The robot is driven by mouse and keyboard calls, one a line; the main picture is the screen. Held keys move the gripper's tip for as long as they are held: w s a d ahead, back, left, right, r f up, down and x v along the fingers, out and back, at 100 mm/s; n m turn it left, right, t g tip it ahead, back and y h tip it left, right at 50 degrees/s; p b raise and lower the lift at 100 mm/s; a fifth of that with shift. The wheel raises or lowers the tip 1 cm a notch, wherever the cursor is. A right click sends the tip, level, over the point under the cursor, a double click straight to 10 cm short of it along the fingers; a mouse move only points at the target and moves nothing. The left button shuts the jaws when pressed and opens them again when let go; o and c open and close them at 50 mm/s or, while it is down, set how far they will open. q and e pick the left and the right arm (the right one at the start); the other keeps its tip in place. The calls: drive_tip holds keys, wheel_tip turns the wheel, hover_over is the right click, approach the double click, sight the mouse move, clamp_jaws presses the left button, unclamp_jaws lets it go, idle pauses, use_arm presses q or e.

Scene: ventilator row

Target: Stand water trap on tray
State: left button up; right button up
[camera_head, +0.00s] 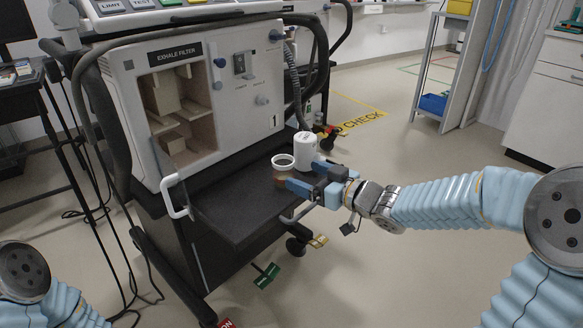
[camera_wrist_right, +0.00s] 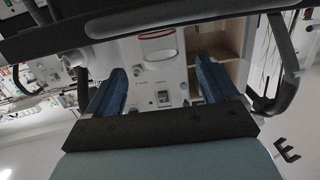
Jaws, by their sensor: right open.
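A white cylinder (camera_head: 306,151), which looks like the water trap, stands upright at the back right of the dark tray (camera_head: 235,208) on the front of the ventilator. A white ring (camera_head: 284,161) is just left of it. My right gripper (camera_head: 302,175) is open, in front of the cylinder and ring at the tray's right edge. In the right wrist view its blue fingers (camera_wrist_right: 160,88) are wide apart with nothing held between them. Whether a finger touches the cylinder cannot be told. My left gripper is outside the view.
The ventilator (camera_head: 215,80) has an open compartment (camera_head: 180,115) labelled exhale filter, above the tray. A white handle (camera_head: 177,197) sticks out at the tray's left and a corrugated hose (camera_head: 292,75) hangs behind the cylinder. The tray's front and middle are clear.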

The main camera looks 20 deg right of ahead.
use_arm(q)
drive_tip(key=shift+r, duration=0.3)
use_arm(e)
drive_tip(key=v, duration=0.4)
drive_tip(key=shift+s, duration=0.1)
idle(1.0)
